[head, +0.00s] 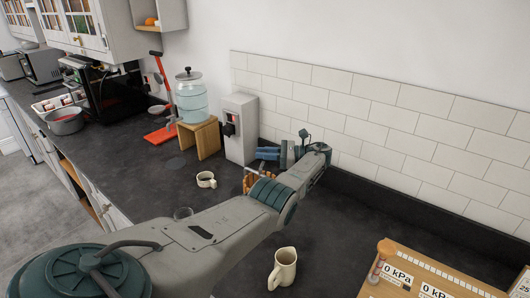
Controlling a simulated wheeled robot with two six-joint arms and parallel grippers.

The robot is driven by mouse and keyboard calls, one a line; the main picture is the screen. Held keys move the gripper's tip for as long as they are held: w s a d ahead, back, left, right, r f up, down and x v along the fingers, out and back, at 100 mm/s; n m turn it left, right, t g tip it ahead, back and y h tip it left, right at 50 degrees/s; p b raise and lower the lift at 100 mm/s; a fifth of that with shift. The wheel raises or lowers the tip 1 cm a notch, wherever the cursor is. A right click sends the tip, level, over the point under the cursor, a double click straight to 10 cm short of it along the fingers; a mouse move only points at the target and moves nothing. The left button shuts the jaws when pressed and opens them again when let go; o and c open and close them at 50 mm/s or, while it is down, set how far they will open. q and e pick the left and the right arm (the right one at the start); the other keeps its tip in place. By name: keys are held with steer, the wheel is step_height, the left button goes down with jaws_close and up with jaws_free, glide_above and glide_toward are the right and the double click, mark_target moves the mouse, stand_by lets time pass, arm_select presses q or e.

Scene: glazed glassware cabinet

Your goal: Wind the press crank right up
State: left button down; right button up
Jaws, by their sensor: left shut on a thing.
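My left arm reaches across the dark worktop, and my left gripper (266,154) is at its far end, in front of the tiled wall. Its blue fingers point left and are shut on what I take to be the press crank; the crank is too small and covered to make out. Below the fingers, a brown slatted thing (248,181), likely the press, shows only in part behind my arm. My right gripper is not in view.
A grey dispenser box (238,135) stands just left of the gripper. A water jar (189,98) sits on a wooden stand (198,139). A cup (206,180), a cream jug (283,268) and a wooden board with kPa labels (450,272) are nearer. Worktop right of my arm is largely clear.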

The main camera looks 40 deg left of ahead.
arm_select(q)
steer(key=shift+f, duration=0.1)
stand_by(0.4)
steer(key=c, duration=1.3)
jaws_free()
steer(key=shift+c, duration=0.2)
steer(key=shift+a, duration=0.1)
